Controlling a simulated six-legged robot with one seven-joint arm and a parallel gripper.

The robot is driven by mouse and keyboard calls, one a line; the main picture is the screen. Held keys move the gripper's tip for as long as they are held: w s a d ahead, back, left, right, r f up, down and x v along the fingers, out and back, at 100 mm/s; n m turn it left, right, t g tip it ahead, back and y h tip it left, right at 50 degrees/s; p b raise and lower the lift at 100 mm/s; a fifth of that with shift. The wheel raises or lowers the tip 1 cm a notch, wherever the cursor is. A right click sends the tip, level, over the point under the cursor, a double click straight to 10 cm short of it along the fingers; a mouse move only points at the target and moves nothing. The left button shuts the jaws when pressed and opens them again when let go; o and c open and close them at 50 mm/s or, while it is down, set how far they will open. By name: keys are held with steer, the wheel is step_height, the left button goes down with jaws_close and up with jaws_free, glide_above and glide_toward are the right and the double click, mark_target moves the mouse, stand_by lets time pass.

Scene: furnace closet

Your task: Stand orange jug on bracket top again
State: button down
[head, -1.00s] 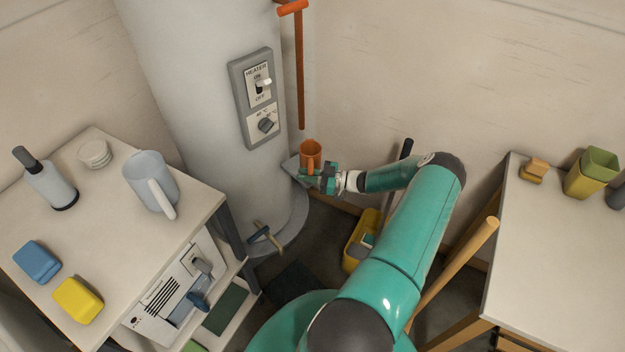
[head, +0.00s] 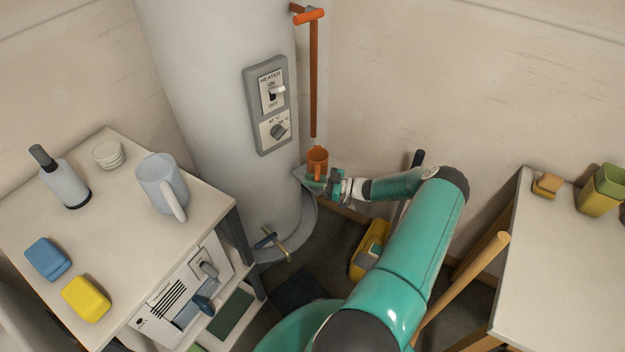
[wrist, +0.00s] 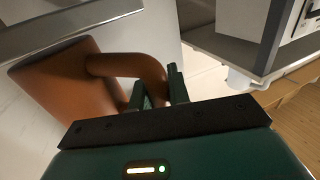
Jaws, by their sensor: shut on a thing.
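The orange jug (head: 317,158) is upright beside the lower part of the big grey heater cylinder. My gripper (head: 320,180) is at its near side. In the wrist view the jug (wrist: 62,92) fills the left, and its handle (wrist: 150,68) runs to my gripper's fingers (wrist: 158,92), which are shut on it. A small grey bracket top (head: 299,173) shows at the cylinder's side, just left of and below the jug, partly hidden by jug and gripper. I cannot tell whether the jug's base touches it.
An orange T-handled rod (head: 313,85) hangs just above the jug. A heater switch panel (head: 271,104) is on the cylinder. A white table with a pale blue jug (head: 160,183) stands left, another table (head: 565,265) right. A yellow bin (head: 360,262) is on the floor below my arm.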

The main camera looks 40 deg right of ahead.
steer(key=shift+f, duration=0.35)
steer(key=c, duration=1.3)
jaws_free()
steer(key=shift+o, duration=0.2)
steer(key=shift+s+d, duration=0.1)
steer(key=s+d, duration=0.1)
steer(key=s, duration=0.6)
steer(key=s+d, duration=0.2)
steer(key=s, duration=0.6)
steer(key=shift+s+d, duration=0.25)
